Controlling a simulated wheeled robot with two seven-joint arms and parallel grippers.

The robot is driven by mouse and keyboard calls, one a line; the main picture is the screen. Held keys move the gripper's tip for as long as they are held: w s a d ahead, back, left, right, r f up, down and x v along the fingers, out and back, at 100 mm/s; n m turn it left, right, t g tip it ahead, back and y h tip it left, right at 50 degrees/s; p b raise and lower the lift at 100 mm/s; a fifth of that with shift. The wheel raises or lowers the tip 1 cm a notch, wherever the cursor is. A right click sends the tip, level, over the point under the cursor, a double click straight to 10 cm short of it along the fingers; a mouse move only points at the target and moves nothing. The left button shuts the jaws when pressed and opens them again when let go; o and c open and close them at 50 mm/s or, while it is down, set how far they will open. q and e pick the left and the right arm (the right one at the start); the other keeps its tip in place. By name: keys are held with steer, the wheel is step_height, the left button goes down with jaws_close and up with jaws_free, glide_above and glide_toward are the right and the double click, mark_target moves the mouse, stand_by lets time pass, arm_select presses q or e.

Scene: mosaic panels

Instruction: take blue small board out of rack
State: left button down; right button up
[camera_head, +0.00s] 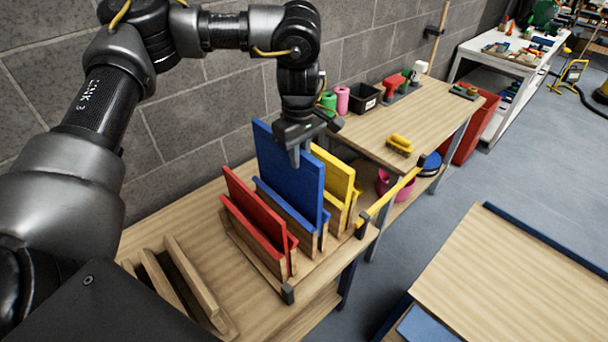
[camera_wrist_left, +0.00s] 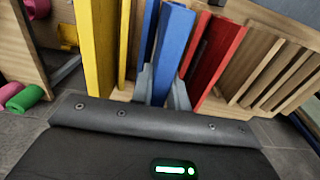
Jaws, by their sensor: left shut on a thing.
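A flat blue board (camera_head: 287,172) stands upright in the middle slot of the wooden rack (camera_head: 258,250). It reaches higher than the red board (camera_head: 255,206) on its left and the yellow board (camera_head: 334,174) on its right. My left gripper (camera_head: 295,153) is shut on the blue board's upper edge, with one finger on its near face. In the left wrist view the fingers (camera_wrist_left: 162,92) straddle the blue board (camera_wrist_left: 174,42). The blue board's lower part is hidden behind a lower blue piece (camera_head: 284,207) in front. My right gripper is not in view.
An empty wooden slotted holder (camera_head: 180,280) sits left of the rack. A grey block wall stands close behind. A yellow bar (camera_head: 392,193) runs right of the rack. The back bench (camera_head: 362,140) carries a brush, bin and cylinders. A bare wooden tabletop (camera_head: 510,275) is at the right.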

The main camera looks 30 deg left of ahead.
arm_select(q)
step_height(320, 180, up, 18)
steer(key=shift+r, duration=0.25)
stand_by(0.4)
